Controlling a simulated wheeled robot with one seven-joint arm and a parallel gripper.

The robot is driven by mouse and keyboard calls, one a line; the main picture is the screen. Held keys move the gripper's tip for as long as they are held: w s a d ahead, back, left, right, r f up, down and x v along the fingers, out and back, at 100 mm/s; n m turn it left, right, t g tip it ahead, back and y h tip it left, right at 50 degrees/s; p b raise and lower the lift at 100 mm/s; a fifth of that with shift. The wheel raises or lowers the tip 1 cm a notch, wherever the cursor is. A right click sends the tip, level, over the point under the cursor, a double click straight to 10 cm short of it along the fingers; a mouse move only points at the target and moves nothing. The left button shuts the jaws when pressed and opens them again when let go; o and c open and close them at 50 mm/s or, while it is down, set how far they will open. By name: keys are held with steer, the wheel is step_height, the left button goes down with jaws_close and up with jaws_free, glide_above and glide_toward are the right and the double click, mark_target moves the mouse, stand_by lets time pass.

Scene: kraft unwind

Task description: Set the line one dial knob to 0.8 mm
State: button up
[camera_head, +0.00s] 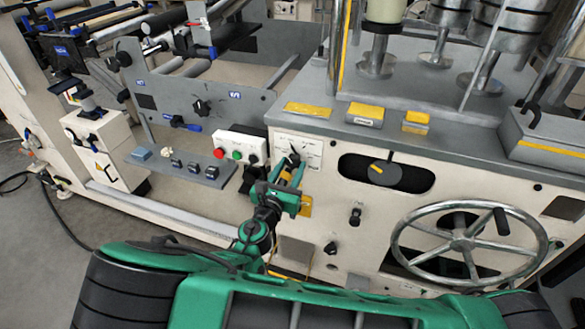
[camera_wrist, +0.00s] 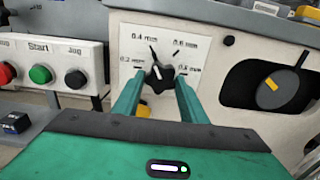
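The line one dial knob (camera_wrist: 160,78) is black with a pale mark, on a white plate (camera_wrist: 128,45) labelled 0.2, 0.4, 0.6 and 0.8 mm. The mark appears to lean up and slightly left, towards the 0.4 mm side; its exact setting is hard to read. The 0.8 mm label (camera_wrist: 190,68) is to the knob's right. The knob also shows in the head view (camera_head: 294,159). My gripper (camera_head: 290,171) is open in front of the plate, with one green finger on each side of the knob in the wrist view. I cannot tell whether either finger touches it.
Left of the plate is a white button box (camera_head: 240,147) with red, green and black buttons. To the right are a dark slot with a round grey lever dial (camera_head: 385,173) and a large handwheel (camera_head: 465,243). A metal ledge (camera_head: 455,141) overhangs above.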

steer(key=shift+c, duration=0.9)
steer(key=shift+d, duration=0.2)
steer(key=shift+a, duration=0.15)
